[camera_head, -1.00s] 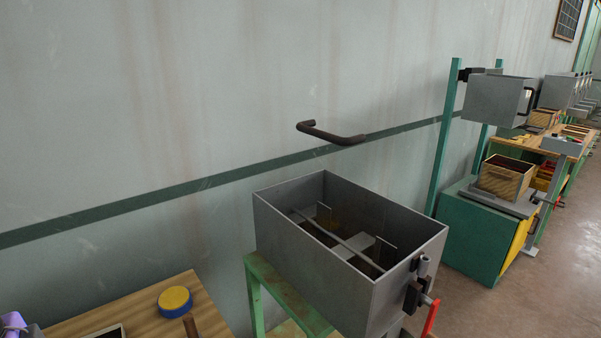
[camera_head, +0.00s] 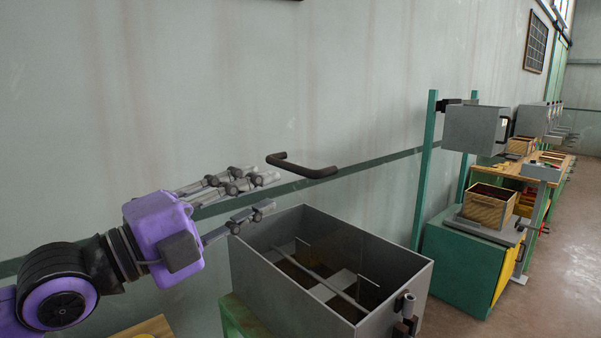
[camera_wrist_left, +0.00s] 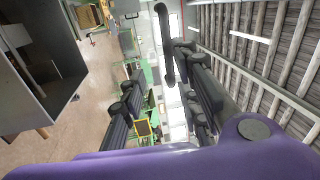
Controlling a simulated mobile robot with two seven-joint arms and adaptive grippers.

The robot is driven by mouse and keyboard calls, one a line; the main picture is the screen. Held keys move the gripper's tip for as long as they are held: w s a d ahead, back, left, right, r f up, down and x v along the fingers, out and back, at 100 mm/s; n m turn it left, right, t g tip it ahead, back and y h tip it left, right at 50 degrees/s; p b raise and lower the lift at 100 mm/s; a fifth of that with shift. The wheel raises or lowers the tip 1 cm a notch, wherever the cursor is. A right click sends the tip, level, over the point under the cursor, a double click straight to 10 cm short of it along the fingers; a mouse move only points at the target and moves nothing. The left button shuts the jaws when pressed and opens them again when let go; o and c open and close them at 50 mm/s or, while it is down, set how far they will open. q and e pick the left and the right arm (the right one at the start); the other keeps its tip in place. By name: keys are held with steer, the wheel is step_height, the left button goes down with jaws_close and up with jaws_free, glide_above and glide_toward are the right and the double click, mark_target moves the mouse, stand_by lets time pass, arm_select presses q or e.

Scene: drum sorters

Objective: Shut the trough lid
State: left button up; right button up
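The trough is an open grey metal box (camera_head: 345,245) at lower centre of the head view; its inside shows. A dark curved handle (camera_head: 302,167) hangs above its far left side, against the wall; I cannot make out a lid panel. My left gripper (camera_head: 264,192) comes in from the left with its fingers spread, just left of and a little below the handle. In the left wrist view the handle (camera_wrist_left: 166,45) shows ahead, between the fingers of the open gripper (camera_wrist_left: 160,66); no grip shows. The trough (camera_wrist_left: 38,75) is at that view's left. My right gripper is not in view.
A pale wall runs behind the trough. A green stand (camera_head: 240,318) is under it. A wooden table edge (camera_head: 152,326) is at lower left. To the right stands another station with a green cabinet (camera_head: 462,262) and a wooden crate (camera_head: 488,205). Open floor lies right of the trough.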

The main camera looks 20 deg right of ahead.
mark_target(288, 169)
arm_select(q)
steer(key=shift+m+h, duration=0.3)
steer(key=shift+m, duration=0.1)
steer(key=p+x, duration=0.1)
steer(key=x, duration=0.2)
steer(key=r+p+x, duration=0.1)
steer(key=x, duration=0.2)
steer(key=shift+r, duration=0.25)
steer(key=shift+w+d+p, duration=0.2)
steer(key=shift+d+p, duration=0.15)
steer(key=shift+d, duration=0.25)
steer(key=c, duration=0.7)
jaws_close()
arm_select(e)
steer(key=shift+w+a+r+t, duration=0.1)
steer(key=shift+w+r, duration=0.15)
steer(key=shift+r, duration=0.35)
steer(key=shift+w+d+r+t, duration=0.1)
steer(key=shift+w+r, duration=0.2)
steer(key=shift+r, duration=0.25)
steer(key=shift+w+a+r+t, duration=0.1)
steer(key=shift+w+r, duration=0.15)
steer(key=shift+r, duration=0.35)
